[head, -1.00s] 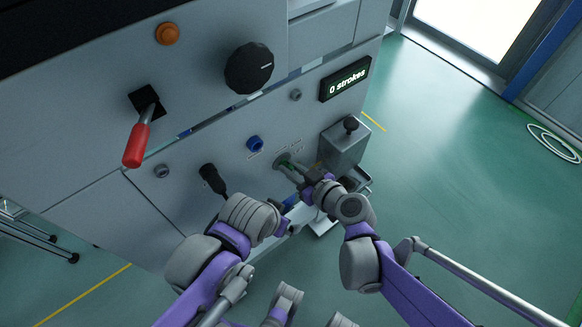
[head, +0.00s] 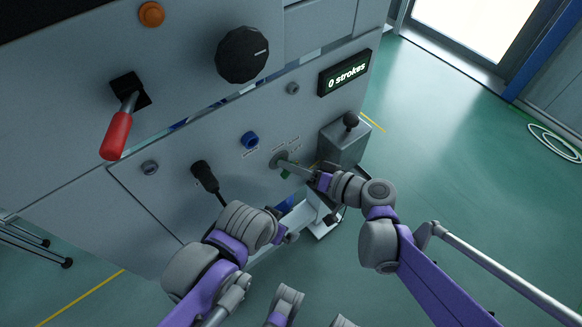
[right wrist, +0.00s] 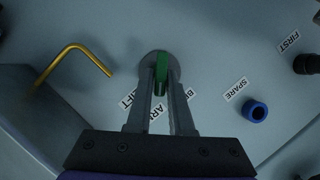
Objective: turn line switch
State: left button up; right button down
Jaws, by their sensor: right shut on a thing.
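The line switch is a green handle (right wrist: 161,75) on a round grey plate (right wrist: 151,58) on the panel, with partly hidden word labels around it. In the head view its plate (head: 278,160) is on the lower panel and a bit of green (head: 287,174) shows. My right gripper (right wrist: 160,88) is shut on the green handle, one finger on each side; it also shows in the head view (head: 297,169). My left gripper (head: 288,237) is low in front of the panel, away from the switch; its fingers cannot be made out.
Near the switch are a blue socket (head: 250,140), a black lever (head: 205,177) and a grey box with a black knob (head: 350,121). A red-handled lever (head: 117,135), a black dial (head: 242,54) and a "0 strokes" display (head: 345,74) are higher. A bent yellow rod (right wrist: 75,55) shows.

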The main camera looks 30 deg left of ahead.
jog(key=m+b, duration=0.1)
jog(key=m+g+y+b, duration=0.1)
jog(key=m, duration=0.1)
jog(key=shift+w+f, duration=0.15)
jog(key=shift+f, duration=0.2)
jog(key=shift+f+m+g+y+b, duration=0.15)
jog(key=shift+m+y+b, duration=0.45)
jog(key=shift+m, duration=0.35)
jog(key=shift+r+m+g+y+b, duration=0.15)
jog(key=shift+m+y+b, duration=0.25)
jog(key=shift+m+b, duration=0.45)
jog(key=shift+m, duration=0.3)
jog(key=c, duration=0.9)
grip_release()
jog(key=shift+d, duration=0.1)
jog(key=d+p, duration=0.1)
jog(key=d, duration=0.9)
jog(key=shift+d+f, duration=0.1)
jog(key=shift+d, duration=0.3)
